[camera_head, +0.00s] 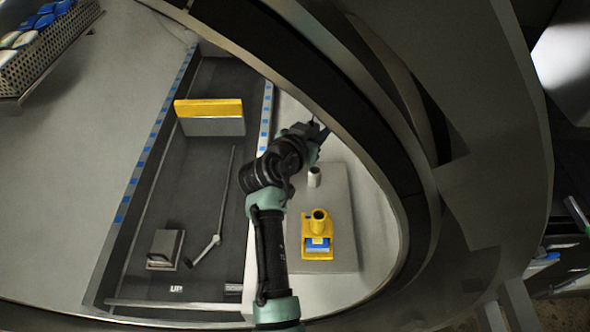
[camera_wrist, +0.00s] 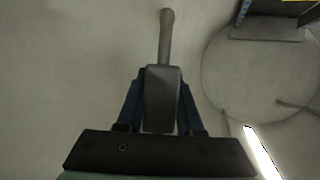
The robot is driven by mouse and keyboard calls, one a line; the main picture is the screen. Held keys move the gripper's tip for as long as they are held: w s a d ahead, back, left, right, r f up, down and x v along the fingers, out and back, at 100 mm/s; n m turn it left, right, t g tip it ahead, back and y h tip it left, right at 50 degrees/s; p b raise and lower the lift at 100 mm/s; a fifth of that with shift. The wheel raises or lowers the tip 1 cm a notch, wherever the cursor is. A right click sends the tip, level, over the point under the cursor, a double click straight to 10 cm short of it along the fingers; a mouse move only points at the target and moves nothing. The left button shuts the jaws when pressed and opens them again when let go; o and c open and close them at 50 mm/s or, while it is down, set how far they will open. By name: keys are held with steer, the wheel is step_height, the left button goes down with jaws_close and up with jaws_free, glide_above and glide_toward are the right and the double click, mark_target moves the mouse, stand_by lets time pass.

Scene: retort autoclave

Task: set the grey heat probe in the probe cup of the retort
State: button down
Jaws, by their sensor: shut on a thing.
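My gripper (camera_wrist: 161,80) is shut on the grey heat probe (camera_wrist: 161,100) in the wrist view. The probe has a blocky body between the blue fingers and a thin rod with a rounded tip pointing away from the gripper. In the head view my gripper (camera_head: 315,130) is at the rim of the big round opening, and the probe cannot be made out there. A yellow fixture (camera_head: 318,240) with a round upright cup (camera_head: 319,215) stands on a grey block below my gripper. A small pale cylinder (camera_head: 314,177) stands between them. I cannot tell for sure which is the probe cup.
The dark curved retort rim (camera_head: 395,110) arches close to my gripper on the right. A dark recessed channel (camera_head: 205,160) at left holds a yellow-topped block (camera_head: 210,116), a lever (camera_head: 205,250) and a grey box (camera_head: 165,248). A perforated tray (camera_head: 40,60) with blue-and-white packs is upper left.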

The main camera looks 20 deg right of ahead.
steer(key=shift+m+g+h, duration=0.3)
steer(key=shift+m+h, duration=0.1)
steer(key=shift+m, duration=0.1)
steer(key=shift+w+d+f+b, duration=0.15)
steer(key=shift+d+f+b, duration=0.2)
steer(key=shift+f+b, duration=1.3)
steer(key=shift+w+d+f+b, duration=0.2)
steer(key=shift+d+f+b, duration=0.2)
steer(key=shift+f+b, duration=1.2)
steer(key=shift+w+d+f+b, duration=0.15)
steer(key=shift+d+f+b, duration=0.2)
steer(key=shift+f+b, duration=1.3)
steer(key=shift+f+b, duration=0.35)
steer(key=shift+b, duration=0.3)
steer(key=shift+c, duration=2.3)
jaws_free()
